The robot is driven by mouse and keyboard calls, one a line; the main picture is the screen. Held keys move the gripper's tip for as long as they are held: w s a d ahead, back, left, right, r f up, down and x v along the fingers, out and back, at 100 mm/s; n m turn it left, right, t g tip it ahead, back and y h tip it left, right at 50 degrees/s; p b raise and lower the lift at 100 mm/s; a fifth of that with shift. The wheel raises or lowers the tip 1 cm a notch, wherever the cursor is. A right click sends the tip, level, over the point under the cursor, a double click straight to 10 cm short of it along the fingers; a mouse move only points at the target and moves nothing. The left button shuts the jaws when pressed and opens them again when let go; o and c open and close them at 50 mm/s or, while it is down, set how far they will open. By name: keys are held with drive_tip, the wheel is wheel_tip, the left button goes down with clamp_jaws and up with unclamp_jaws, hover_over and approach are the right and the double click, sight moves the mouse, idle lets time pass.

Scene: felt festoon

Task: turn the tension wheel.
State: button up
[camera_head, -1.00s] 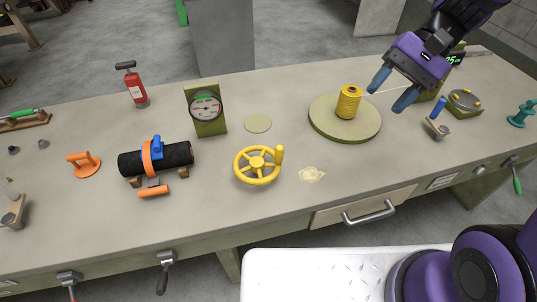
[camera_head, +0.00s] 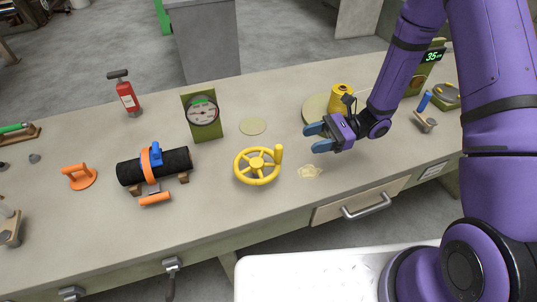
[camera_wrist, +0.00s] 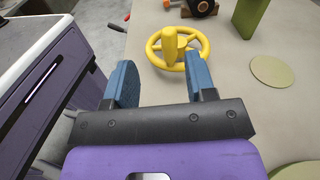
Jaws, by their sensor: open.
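The yellow tension wheel (camera_head: 258,165) lies flat on the bench near its front edge. It has spokes, a hub and an upright knob (camera_head: 279,154) on the right of its rim. My gripper (camera_head: 310,138) is open and empty, to the right of the wheel and apart from it, with its blue fingers pointing left toward it. In the wrist view the wheel (camera_wrist: 190,57) shows ahead between and beyond the fingertips, with the knob (camera_wrist: 170,44) on its near side. A dial gauge (camera_head: 202,114) on a green stand is behind the wheel on the left.
A black roll (camera_head: 178,165) with an orange strap lies left of the wheel. A yellow spool (camera_head: 340,98) on a round turntable (camera_head: 317,113) stands behind my gripper. A flat green disc (camera_head: 253,126) lies behind the wheel. The bench between wheel and gripper is clear.

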sight(272, 154)
drive_tip(key=a+f, duration=0.1)
drive_tip(key=a, duration=0.2)
drive_tip(key=s+a+f+m, duration=0.1)
drive_tip(key=a, duration=0.3)
drive_tip(key=a+f+m+t+y, duration=0.1)
drive_tip(key=a, duration=0.3)
drive_tip(key=shift+s+a+f, duration=0.15)
drive_tip(key=shift+a+f, duration=0.1)
drive_tip(key=shift+f, duration=0.1)
clamp_jaws()
